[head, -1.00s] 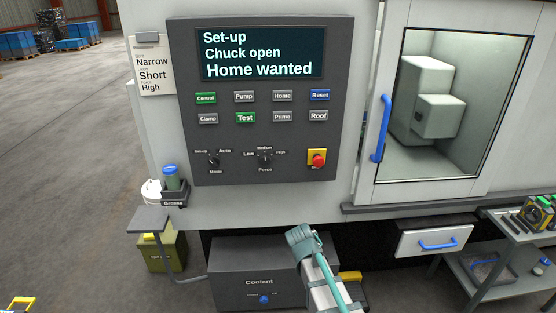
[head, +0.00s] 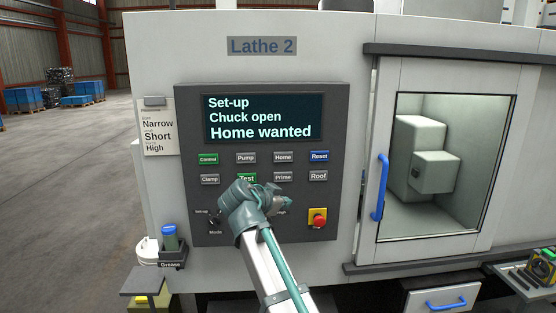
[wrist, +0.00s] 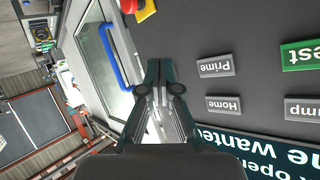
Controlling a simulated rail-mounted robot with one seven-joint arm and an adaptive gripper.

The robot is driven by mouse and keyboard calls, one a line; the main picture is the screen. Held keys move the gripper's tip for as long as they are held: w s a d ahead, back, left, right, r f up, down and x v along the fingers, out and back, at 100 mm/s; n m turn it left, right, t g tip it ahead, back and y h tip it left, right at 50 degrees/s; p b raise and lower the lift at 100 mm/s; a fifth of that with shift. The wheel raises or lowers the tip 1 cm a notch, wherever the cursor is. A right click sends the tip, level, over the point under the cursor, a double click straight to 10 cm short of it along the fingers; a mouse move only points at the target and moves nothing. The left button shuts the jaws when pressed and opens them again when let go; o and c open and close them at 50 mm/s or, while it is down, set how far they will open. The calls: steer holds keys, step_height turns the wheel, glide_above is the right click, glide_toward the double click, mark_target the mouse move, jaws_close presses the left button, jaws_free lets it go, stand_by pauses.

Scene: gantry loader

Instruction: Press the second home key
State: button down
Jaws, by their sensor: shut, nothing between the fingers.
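The grey Home key (head: 283,157) is in the upper key row on the dark control panel (head: 335,130), between Pump and Reset. It is the only key I can read as Home. In the wrist view the Home key (wrist: 223,104) appears upside down, right of the fingers. My gripper (head: 284,203) is in front of the panel's lower middle, below the Prime key (head: 283,177). In the wrist view my gripper (wrist: 159,68) is shut and empty. The gap to the panel is unclear. The screen (head: 262,118) reads "Set-up", "Chuck open", "Home wanted".
The green Test key (head: 246,178) is partly hidden by my arm, as are the lower knobs. A red stop button (head: 318,217) on yellow sits right of my gripper. A blue door handle (head: 380,187) stands out further right. The space before the upper keys is clear.

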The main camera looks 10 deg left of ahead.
mark_target(283, 161)
step_height(283, 161, up, 10)
steer(key=m+t+h, duration=0.1)
steer(key=m+h, duration=0.1)
steer(key=m, duration=0.7)
steer(key=shift+d+f+m+h, duration=0.25)
steer(key=shift+m+h, duration=0.05)
steer(key=shift+w, duration=0.1)
steer(key=shift+w, duration=0.15)
steer(key=shift+w+a, duration=0.3)
steer(key=shift+w, duration=1.1)
steer(key=shift+w+a, duration=0.3)
steer(key=shift+w, duration=1.1)
steer(key=shift+w+a, duration=0.3)
steer(key=shift+w, duration=1.1)
